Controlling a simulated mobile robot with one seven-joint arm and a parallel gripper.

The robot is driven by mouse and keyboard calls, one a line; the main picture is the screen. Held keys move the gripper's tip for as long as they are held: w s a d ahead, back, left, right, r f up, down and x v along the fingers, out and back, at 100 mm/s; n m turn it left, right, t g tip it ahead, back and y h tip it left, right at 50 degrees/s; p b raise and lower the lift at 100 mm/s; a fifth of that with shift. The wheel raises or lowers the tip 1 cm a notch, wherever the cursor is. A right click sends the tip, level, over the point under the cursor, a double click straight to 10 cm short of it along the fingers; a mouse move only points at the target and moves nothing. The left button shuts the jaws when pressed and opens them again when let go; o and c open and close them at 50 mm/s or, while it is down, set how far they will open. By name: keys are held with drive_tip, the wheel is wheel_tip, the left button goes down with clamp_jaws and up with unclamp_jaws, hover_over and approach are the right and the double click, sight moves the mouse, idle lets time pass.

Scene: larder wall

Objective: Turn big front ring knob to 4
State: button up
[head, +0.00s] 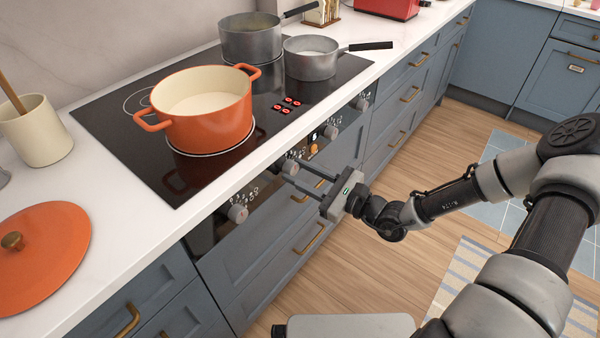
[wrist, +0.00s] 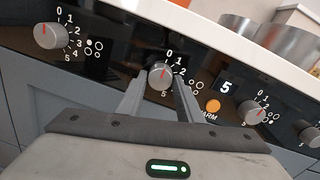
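A row of round grey knobs with red marks runs along the dark hob front. My gripper (head: 291,171) is at the second knob from the left (wrist: 160,78), which also shows in the head view (head: 290,167). In the wrist view my two fingers (wrist: 161,80) point at this knob, one on each side, and look open with small gaps. Its red mark points up, near the 0 of its 0 to 5 scale. Its lower part and some numbers are partly hidden by the fingers. I cannot read its ring symbol well enough to tell which ring it serves.
The leftmost knob (wrist: 50,36) and a third knob (wrist: 253,112) flank it, with an orange button (wrist: 213,105) and a display reading 5 (wrist: 225,87) between. An orange pot (head: 203,112) and two grey pans stand on the hob (head: 130,140). Drawers with brass handles lie below.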

drive_tip(key=c, duration=0.5)
